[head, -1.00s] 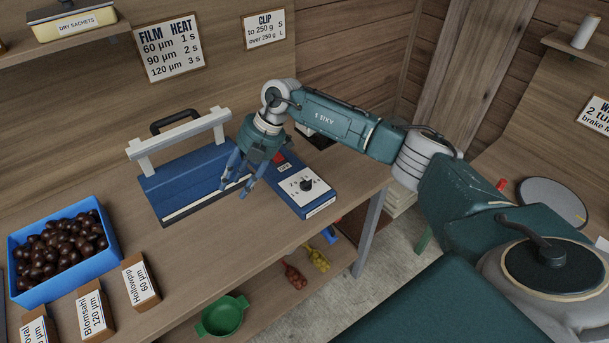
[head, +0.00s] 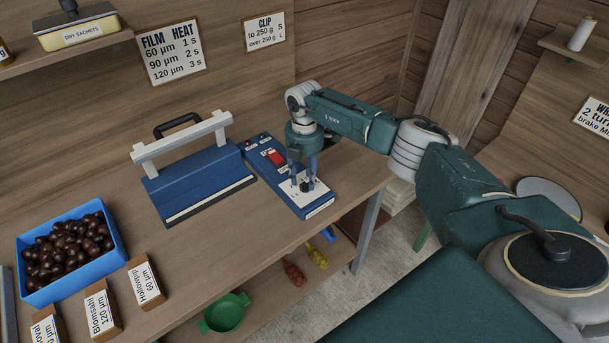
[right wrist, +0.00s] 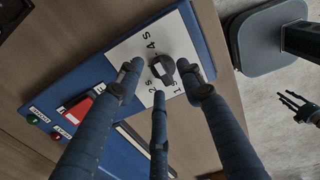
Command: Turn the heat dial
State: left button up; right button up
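The heat dial (right wrist: 163,68) is a dark knob on the white scale of a blue control box (head: 264,167). The scale shows numbers such as 1, 2 and 4. My right gripper (head: 305,186) points down over the dial. In the right wrist view its three fingers (right wrist: 159,76) stand around the knob, spread apart, with small gaps visible; I cannot tell if any finger touches. In the head view the fingers partly hide the dial. My left gripper is outside the head view; a dark gripper with spread fingers, apparently mine (right wrist: 298,107), shows at the right wrist view's right edge.
A red switch (head: 276,157) and small red and green lamps (right wrist: 44,128) sit on the box. The blue sealer (head: 198,180) with its white handle bar stands to the left. A blue crate of chestnuts (head: 82,281) and labelled boxes (head: 146,283) lie further left.

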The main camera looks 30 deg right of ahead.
jog(key=shift+f, duration=0.5)
jog(key=shift+c, duration=0.5)
grip_shut()
